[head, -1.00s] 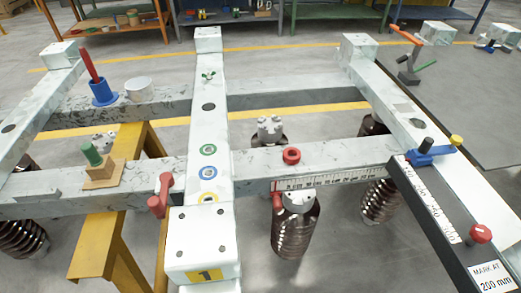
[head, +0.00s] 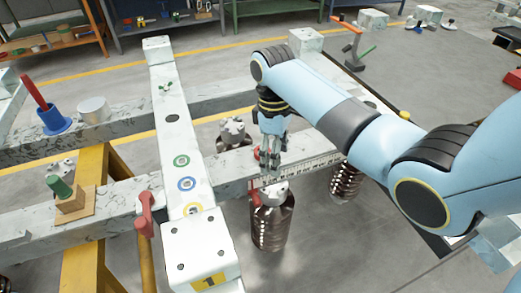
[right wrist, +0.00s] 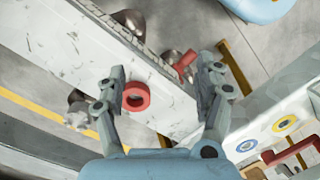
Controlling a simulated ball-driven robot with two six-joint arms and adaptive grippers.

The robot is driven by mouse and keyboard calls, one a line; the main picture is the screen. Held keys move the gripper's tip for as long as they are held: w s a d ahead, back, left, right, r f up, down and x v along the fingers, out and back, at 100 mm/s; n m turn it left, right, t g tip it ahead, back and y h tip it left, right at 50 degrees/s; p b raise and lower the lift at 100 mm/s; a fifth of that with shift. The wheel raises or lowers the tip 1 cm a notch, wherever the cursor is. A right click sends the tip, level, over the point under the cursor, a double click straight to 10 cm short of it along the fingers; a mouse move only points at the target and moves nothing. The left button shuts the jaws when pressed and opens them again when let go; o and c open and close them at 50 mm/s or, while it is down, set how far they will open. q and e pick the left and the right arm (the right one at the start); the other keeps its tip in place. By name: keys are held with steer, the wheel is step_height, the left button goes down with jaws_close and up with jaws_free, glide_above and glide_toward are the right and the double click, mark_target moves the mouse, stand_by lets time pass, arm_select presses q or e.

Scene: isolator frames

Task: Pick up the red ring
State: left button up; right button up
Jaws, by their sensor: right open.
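The red ring (head: 257,153) lies on the marble-patterned cross beam (head: 325,161), partly hidden behind my right gripper (head: 271,168) in the head view. My right gripper points down at the beam and is open. In the right wrist view the red ring (right wrist: 144,90) shows whole, flat on the beam. It lies between the two fingers of the gripper (right wrist: 161,82), much closer to the left finger. I cannot tell whether that finger touches it. My left gripper is not in view.
A ruler strip (head: 300,168) runs along the beam's front edge. A dark ribbed insulator (head: 272,225) stands below it. A red lever handle (head: 145,213) and a long beam with coloured rings (head: 172,135) are to the left. A blue cup with a red rod (head: 53,122) is farther left.

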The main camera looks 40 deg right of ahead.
steer(key=w+r+t, duration=0.2)
steer(key=w+r, duration=0.5)
steer(key=f, duration=0.4)
steer(key=shift+s+d+f+b, duration=0.15)
steer(key=shift+d+b, duration=0.05)
steer(key=shift+b, duration=0.15)
steer(key=f+b, duration=0.1)
steer(key=f, duration=0.5)
steer(key=shift+a, duration=0.2)
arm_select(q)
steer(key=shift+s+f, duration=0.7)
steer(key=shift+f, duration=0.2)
arm_select(e)
steer(key=c, duration=1)
